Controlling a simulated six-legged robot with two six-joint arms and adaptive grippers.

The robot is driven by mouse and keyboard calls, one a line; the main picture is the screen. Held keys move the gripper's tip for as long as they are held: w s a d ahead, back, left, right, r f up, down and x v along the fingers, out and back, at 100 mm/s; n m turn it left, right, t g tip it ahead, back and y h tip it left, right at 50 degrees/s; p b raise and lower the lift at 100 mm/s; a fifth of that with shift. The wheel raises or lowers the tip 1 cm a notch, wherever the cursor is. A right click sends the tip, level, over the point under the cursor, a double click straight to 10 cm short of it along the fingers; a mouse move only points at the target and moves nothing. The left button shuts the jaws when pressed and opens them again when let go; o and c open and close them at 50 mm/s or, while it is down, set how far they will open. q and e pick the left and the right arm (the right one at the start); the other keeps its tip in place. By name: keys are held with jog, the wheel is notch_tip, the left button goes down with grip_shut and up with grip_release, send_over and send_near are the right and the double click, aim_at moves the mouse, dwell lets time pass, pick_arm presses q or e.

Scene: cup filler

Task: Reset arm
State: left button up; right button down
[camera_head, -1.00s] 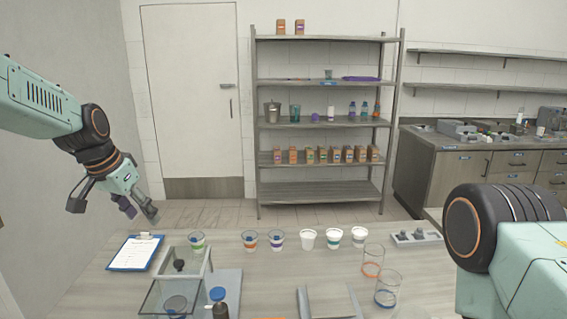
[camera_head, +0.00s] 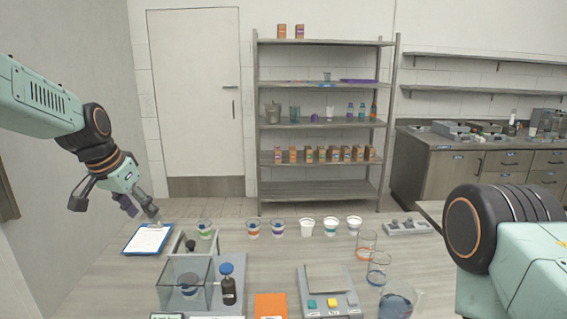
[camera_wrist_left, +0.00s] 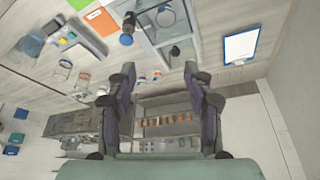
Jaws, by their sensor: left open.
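My left gripper (camera_head: 138,204) hangs in the air at the left of the head view, in front of the wall and above the clipboard (camera_head: 148,239). It also shows in the left wrist view (camera_wrist_left: 160,72), where its two fingers stand apart with nothing between them. My right arm shows at the right edge of the head view, folded close to the camera. Its gripper is outside the frame.
The table holds several cups (camera_head: 305,227), a glass enclosure (camera_head: 185,285), a dark bottle (camera_head: 228,284), a scale (camera_head: 328,280), an orange card (camera_head: 271,306) and glass beakers (camera_head: 397,304). A shelf (camera_head: 320,189) stands behind. The table's middle has bare room.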

pick_arm(q)
jog(key=s+d+f+n+b, duration=0.1)
jog(key=s+f+b, duration=0.1)
jog(key=f, duration=0.8)
jog(key=s+d+f+n+t+b, duration=0.1)
jog(key=s+f, duration=0.4)
jog(key=f, duration=0.5)
jog(key=s+d+f+n+y+b, duration=0.1)
jog(key=s+d+f+n+b, duration=0.1)
jog(key=f, duration=0.8)
jog(key=shift+s+d+f+n+t+b, duration=0.1)
jog(key=shift+s+d+n+t+b, duration=0.1)
jog(key=shift+s+d+b, duration=0.35)
jog(key=shift+s+d+f+n+t+b, duration=0.1)
jog(key=shift+s+d+t+b, duration=0.1)
jog(key=shift+s+b, duration=0.5)
jog(key=s+d+f+g+b, duration=0.1)
jog(key=s+f+g+b, duration=0.2)
jog(key=s+f, duration=0.9)
jog(key=s+d+f+g+b, duration=0.1)
jog(key=s+f+g+b, duration=0.2)
jog(key=s+f+b, duration=0.7)
jog(key=s+f, duration=0.2)
jog(key=s, duration=0.8)
jog(key=shift+s+d+f, duration=0.35)
jog(key=shift+d+f, duration=0.05)
